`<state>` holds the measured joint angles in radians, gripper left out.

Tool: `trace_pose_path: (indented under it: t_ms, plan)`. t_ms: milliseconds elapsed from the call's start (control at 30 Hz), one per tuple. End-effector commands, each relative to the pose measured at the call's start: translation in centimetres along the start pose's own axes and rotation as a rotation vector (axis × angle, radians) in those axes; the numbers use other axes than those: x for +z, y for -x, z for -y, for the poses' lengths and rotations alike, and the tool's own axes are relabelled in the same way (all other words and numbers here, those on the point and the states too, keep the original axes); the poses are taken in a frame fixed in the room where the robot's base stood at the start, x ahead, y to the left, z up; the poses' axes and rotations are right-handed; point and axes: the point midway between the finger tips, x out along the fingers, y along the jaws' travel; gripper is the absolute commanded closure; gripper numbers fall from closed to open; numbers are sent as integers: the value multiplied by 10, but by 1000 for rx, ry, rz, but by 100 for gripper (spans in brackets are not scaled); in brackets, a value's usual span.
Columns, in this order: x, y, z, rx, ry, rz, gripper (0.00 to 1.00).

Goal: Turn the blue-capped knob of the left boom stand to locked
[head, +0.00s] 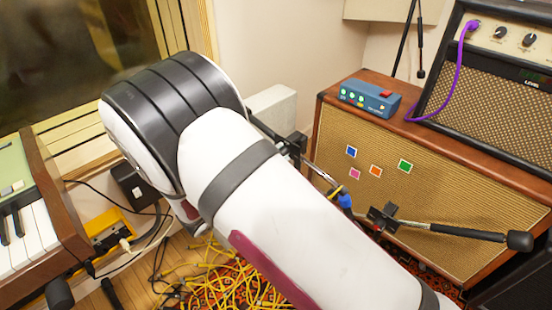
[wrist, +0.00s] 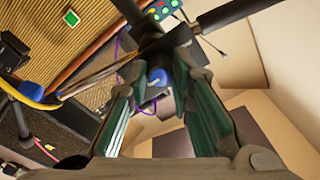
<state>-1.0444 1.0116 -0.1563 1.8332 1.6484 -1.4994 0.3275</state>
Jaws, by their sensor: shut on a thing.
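The left boom stand's black clamp (head: 291,146) shows just past my arm in the head view, with its thin boom (head: 325,177) running down to the right. In the wrist view the blue-capped knob (wrist: 157,79) sits at the dark clamp, between my fingertips. My gripper (wrist: 160,76) is shut on this knob, with one finger on each side. The knob's pointer or lock mark cannot be made out. In the head view my arm hides the gripper and the knob.
A second boom stand's clamp (head: 383,216) and black-tipped boom (head: 465,232) stand at the right, before the speaker cabinet (head: 440,195). A blue piece with a yellow cable (head: 344,199) is close by. Yellow cables (head: 215,268) tangle on the floor; a keyboard (head: 35,225) is at the left.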

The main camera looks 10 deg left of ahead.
Motion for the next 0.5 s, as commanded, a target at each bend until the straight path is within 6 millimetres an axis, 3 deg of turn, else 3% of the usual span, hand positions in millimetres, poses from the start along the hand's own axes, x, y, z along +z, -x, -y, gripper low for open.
trace_pose_path:
  t_ms: [400,433,500]
  plan:
    - [1,1,-1,2,-6,2,100]
    - [1,1,-1,2,-6,2,75]
    - [1,1,-1,2,-6,2,59]
